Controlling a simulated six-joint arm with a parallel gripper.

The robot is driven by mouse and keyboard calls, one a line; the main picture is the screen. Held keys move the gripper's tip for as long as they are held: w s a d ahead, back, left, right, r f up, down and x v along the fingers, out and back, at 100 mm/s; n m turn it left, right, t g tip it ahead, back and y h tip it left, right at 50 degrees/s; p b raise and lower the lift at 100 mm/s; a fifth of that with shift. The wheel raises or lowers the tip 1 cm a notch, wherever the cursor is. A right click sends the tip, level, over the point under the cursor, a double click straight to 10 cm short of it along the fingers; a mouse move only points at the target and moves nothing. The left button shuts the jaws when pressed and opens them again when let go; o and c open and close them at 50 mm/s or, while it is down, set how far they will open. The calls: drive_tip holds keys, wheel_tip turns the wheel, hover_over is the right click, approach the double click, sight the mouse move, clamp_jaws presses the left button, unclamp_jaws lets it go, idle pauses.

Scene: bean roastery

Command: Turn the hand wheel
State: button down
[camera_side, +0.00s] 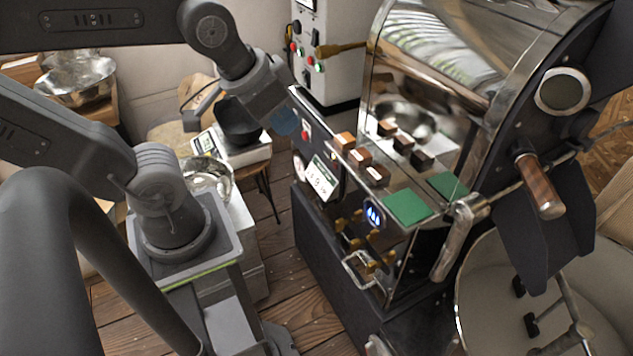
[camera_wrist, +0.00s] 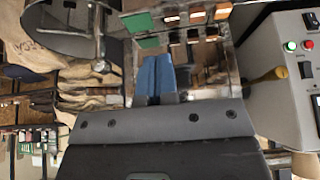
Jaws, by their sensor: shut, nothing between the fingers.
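I cannot make out a hand wheel for certain in either view. The roaster (camera_side: 440,75) is a shiny metal and black machine at the centre right of the side view. It has a round port (camera_side: 563,90) and a wooden-gripped handle (camera_side: 540,188). My gripper (camera_side: 286,122) is by the roaster's left front edge, above the small display (camera_side: 323,178), and seems apart from it. In the wrist view my gripper (camera_wrist: 155,60) shows blue fingers closed together, with nothing between them. They point toward the roaster's top, where green and wooden blocks show.
A white cabinet (camera_side: 333,80) with buttons and a brass lever (camera_side: 340,49) stands behind. A round cooling tray (camera_side: 490,300) is at the lower right. A dark bowl (camera_side: 238,122) sits on a scale at left.

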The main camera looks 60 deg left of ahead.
drive_tip(key=c, duration=1.3)
unclamp_jaws()
drive_tip(key=o, duration=0.7)
drive_tip(key=w+r+m+t, duration=0.1)
drive_tip(key=w+m, duration=0.2)
drive_tip(key=w+a+r+m+t, duration=0.1)
drive_tip(key=w+r+m+t, duration=0.1)
drive_tip(key=w+m, duration=0.1)
drive_tip(key=w+r+m+t, duration=0.1)
drive_tip(key=w+r+m, duration=0.1)
drive_tip(key=w+m, duration=0.1)
drive_tip(key=shift+w+a+r+t+y, duration=0.1)
drive_tip(key=shift+w+a+t+y, duration=0.1)
drive_tip(key=shift+w, duration=0.15)
drive_tip(key=shift+w+a+r+t+y, duration=0.1)
drive_tip(key=shift+w+y, duration=0.1)
drive_tip(key=shift+w, duration=0.1)
drive_tip(key=w+a+r+m+t, duration=0.1)
drive_tip(key=w+r+m+t, duration=0.3)
drive_tip(key=w+r+m, duration=0.2)
drive_tip(key=w+a+r+m+t, duration=0.1)
drive_tip(key=w+r+m+t, duration=0.3)
drive_tip(key=w+r+m, duration=0.3)
drive_tip(key=w+a+r+m+t, duration=0.1)
drive_tip(key=w+r+m+t, duration=0.3)
drive_tip(key=w+m, duration=0.9)
drive_tip(key=shift+w+a+r, duration=0.15)
drive_tip(key=shift+w+r, duration=1.3)
drive_tip(key=shift+r, duration=0.2)
drive_tip(key=c, duration=1.3)
